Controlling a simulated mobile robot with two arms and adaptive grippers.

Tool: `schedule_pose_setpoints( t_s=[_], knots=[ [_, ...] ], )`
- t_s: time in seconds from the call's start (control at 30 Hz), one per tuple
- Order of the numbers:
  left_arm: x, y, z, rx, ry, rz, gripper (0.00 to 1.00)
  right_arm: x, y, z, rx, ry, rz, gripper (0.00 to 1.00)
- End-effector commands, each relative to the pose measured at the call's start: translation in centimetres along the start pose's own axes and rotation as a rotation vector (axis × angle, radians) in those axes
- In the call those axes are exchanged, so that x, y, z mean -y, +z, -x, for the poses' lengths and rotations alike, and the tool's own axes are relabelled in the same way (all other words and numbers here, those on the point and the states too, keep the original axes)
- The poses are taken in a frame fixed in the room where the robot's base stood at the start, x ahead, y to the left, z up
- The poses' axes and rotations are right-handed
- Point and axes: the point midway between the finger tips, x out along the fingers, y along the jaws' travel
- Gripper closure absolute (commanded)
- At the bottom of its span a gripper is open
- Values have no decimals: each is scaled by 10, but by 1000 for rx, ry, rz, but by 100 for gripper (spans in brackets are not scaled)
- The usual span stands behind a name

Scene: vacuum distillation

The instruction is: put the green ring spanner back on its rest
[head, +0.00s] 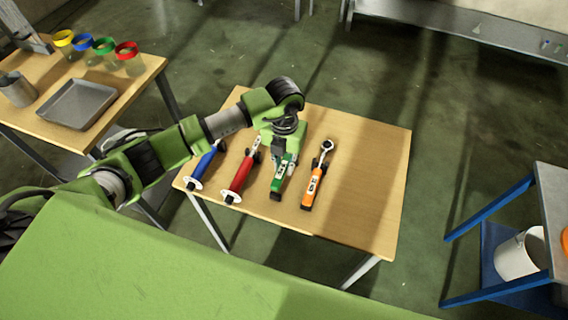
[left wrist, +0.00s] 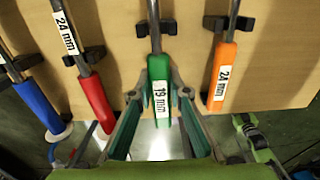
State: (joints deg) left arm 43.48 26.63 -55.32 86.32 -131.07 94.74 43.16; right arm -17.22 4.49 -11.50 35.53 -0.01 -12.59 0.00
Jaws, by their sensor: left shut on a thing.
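The green ring spanner (head: 279,183) lies in the row on the wooden table, its handle pointing to the near edge. In the left wrist view its green handle (left wrist: 159,75) carries a "19 mm" label. My left gripper (head: 283,156) comes down over it from the far side and is shut on the handle. Its two fingers stand on either side of the handle in the left wrist view. A black rest (left wrist: 146,29) shows at the spanner's shaft; I cannot tell whether the shaft is seated in it. The ring end is hidden. My right gripper is not in view.
Blue (head: 201,168) and red (head: 239,179) spanners lie left of the green one, an orange spanner (head: 313,185) close on its right. The table's right part (head: 370,180) is bare. A tray (head: 77,103) and coloured-rim jars stand on the left table.

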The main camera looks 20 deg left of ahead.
Motion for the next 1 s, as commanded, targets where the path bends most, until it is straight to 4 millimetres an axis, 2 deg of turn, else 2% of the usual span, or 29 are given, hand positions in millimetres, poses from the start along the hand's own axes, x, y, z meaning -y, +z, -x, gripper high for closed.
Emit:
schedule_pose_setpoints(
  t_s=[0.47, 1.0],
  knots=[
    [1, 0, -1, 1, -1, 0, 100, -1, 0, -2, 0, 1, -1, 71],
    [1, 0, -17, 1, -1, 0, 100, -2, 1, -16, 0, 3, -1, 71]
  ],
)
